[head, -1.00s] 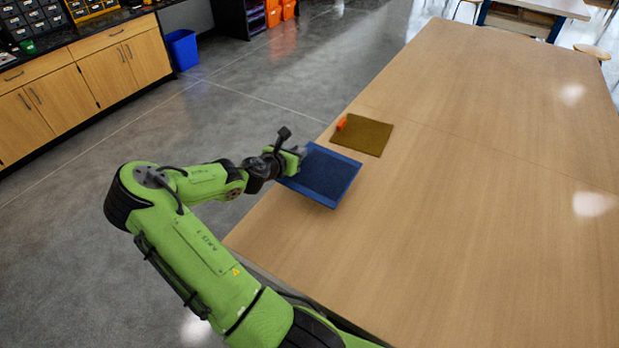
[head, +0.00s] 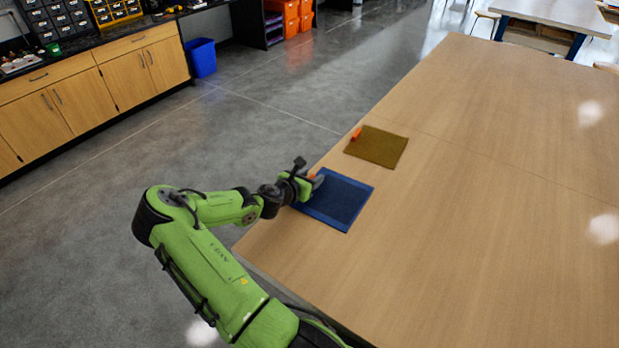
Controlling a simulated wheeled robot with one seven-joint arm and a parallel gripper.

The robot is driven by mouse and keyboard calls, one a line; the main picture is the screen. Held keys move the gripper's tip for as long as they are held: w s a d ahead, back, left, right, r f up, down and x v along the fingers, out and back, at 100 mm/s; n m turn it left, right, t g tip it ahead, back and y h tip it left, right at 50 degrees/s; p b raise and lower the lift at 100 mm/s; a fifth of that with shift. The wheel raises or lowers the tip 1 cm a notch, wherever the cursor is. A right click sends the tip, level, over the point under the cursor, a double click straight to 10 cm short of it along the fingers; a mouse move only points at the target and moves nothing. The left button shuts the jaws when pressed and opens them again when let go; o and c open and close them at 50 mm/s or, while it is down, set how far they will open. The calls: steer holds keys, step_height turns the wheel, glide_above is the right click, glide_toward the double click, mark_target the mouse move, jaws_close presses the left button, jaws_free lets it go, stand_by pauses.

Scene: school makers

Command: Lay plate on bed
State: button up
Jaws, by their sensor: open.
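A square blue plate (head: 340,200) with a darker inner area lies flat, as far as I can tell, on the near left part of the table. I cannot make out a separate bed under it; the dark inner area and blue border may be one piece or two. My gripper (head: 307,183) is at the plate's far left edge, open, beside a small orange tab (head: 313,176). Whether the fingers still touch the tab is too small to tell. An olive square (head: 377,147) with its own orange tab (head: 356,133) lies flat just beyond, apart from the blue plate.
The long wooden table (head: 480,220) is bare to the right and in front. Its left edge runs close beside both squares. Floor lies to the left, with a blue bin (head: 201,58) and wooden cabinets (head: 95,85) farther off.

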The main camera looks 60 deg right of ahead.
steer(key=shift+f+b, duration=0.35)
steer(key=shift+b, duration=0.25)
steer(key=p+v, duration=0.1)
steer(key=v, duration=1.5)
steer(key=shift+r+p, duration=0.15)
steer(key=shift+p, duration=0.2)
steer(key=a+m+y, duration=0.1)
steer(key=a+m, duration=0.1)
steer(key=a+f+m+y, duration=0.1)
steer(key=a+m+y, duration=0.1)
steer(key=a, duration=0.1)
steer(key=a+m+y, duration=0.2)
steer(key=m, duration=0.1)
steer(key=shift+w+a+f+t, duration=0.3)
steer(key=shift+w+a, duration=0.05)
steer(key=shift+w, duration=0.05)
steer(key=s+a+r+m+t+y, duration=0.1)
steer(key=a+r+m+t+y, duration=0.25)
steer(key=a+r, duration=0.5)
steer(key=s+a+r+m+t+y, duration=0.15)
steer(key=a+r+m+y, duration=0.3)
steer(key=a, duration=0.75)
steer(key=s+a+r+m+t, duration=0.1)
steer(key=s+a+r, duration=0.3)
steer(key=s+r, duration=0.1)
steer(key=shift+s+a+m, duration=0.4)
steer(key=shift+s, duration=0.05)
